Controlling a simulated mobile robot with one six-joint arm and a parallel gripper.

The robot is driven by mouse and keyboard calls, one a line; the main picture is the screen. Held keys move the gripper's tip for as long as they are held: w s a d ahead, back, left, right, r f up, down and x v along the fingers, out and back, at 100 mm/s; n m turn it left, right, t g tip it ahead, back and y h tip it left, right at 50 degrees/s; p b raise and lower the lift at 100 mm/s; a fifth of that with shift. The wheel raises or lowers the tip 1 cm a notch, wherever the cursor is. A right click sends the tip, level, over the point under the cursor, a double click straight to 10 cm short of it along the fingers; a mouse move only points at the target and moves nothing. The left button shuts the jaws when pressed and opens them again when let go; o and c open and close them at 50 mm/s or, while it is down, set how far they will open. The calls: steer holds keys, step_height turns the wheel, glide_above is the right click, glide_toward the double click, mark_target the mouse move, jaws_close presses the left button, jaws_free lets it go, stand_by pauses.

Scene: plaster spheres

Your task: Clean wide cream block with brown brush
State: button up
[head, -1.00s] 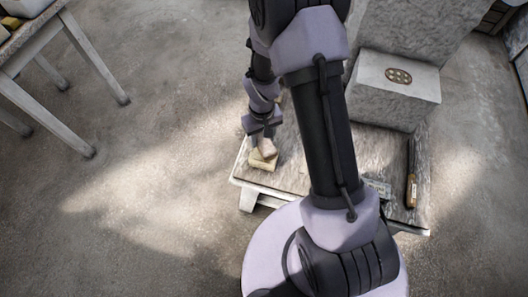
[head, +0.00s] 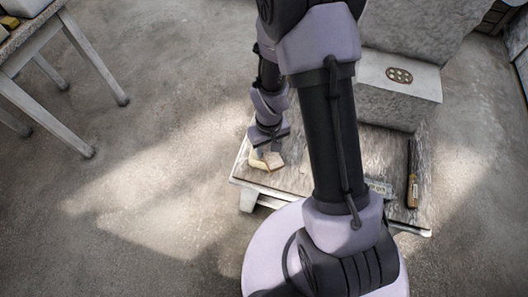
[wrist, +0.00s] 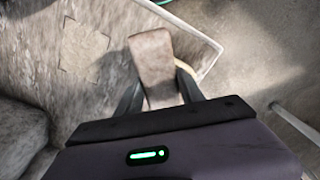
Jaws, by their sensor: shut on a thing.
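My gripper (head: 268,147) is shut on the brown brush (head: 275,160), low over the near left corner of a worn low table (head: 290,182). In the wrist view the brush (wrist: 153,62) is a plain dull-brown slab between the two dark fingers; its bristles are hidden. The wide cream block (head: 257,161) lies on the table under and to the left of the brush, partly covered by it. Only a pale edge of the block (wrist: 209,66) shows in the wrist view. I cannot tell whether brush and block touch.
A tool with an orange-brown handle (head: 412,191) lies at the table's right end. A small pale label or plate (head: 379,187) is beside my arm. A large grey stone block (head: 400,85) stands behind. Another table (head: 60,45) is at far left; the floor between is clear.

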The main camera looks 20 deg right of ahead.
steer(key=shift+w+a, duration=0.2)
steer(key=shift+w, duration=2)
steer(key=shift+s+d, duration=0.2)
steer(key=shift+s, duration=2.05)
steer(key=shift+w+a+r+p, duration=0.1)
steer(key=shift+w+r+p, duration=0.7)
steer(key=shift+w, duration=0.3)
steer(key=shift+f, duration=0.1)
steer(key=shift+w+a+f+b, duration=0.15)
steer(key=shift+w+a+b, duration=0.2)
steer(key=shift+w+a, duration=0.5)
steer(key=shift+s+a, duration=0.1)
steer(key=shift+s, duration=0.05)
steer(key=shift+f, duration=0.55)
